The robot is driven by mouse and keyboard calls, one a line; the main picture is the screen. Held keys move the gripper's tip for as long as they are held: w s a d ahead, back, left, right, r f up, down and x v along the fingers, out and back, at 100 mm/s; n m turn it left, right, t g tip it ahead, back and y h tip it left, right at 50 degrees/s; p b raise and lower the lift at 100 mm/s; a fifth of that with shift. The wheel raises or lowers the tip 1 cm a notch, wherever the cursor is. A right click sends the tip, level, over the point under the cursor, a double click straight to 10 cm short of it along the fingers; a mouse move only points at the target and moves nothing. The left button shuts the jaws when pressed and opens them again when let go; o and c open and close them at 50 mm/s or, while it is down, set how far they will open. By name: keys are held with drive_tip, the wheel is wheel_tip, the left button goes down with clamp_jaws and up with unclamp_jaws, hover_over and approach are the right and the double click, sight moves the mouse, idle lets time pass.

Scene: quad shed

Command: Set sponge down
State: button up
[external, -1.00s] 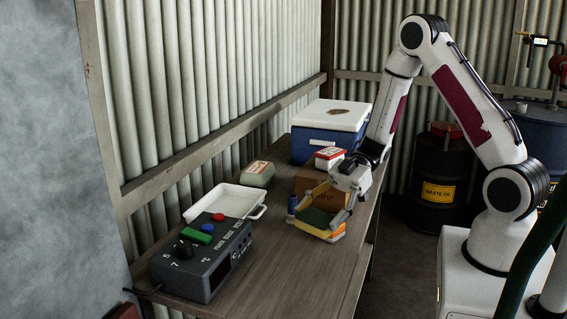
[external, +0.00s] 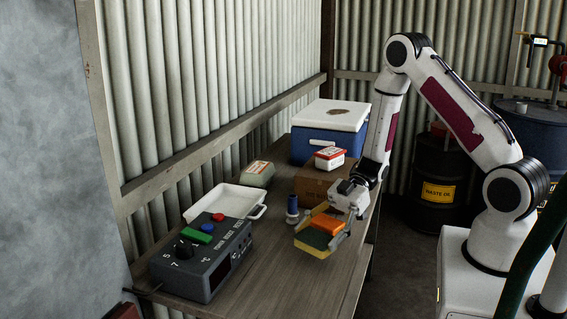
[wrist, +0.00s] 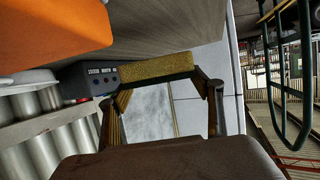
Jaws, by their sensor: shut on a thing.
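The sponge (external: 312,238) is green on top with a yellow underside. My gripper (external: 325,230) is shut on it, with a finger at each end, above the front part of the workbench (external: 290,285). In the wrist view the sponge's yellow side (wrist: 155,69) spans between my fingertips (wrist: 160,92). An orange block (external: 327,224) shows just behind the sponge in the external view, and large at the upper left of the wrist view (wrist: 45,35). I cannot tell whether the sponge touches the bench.
A blue cylinder (external: 292,208) stands left of my gripper. A cardboard box (external: 312,185) with a red-and-white container (external: 329,158) on top is behind. A white tray (external: 262,211) and a grey control box (external: 205,270) are left. The bench front is clear.

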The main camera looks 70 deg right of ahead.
drive_tip(key=shift+f, duration=2.1)
drive_tip(key=shift+f, duration=0.15)
drive_tip(key=o, duration=0.7)
drive_tip(key=shift+r, duration=0.2)
drive_tip(key=shift+v, duration=6)
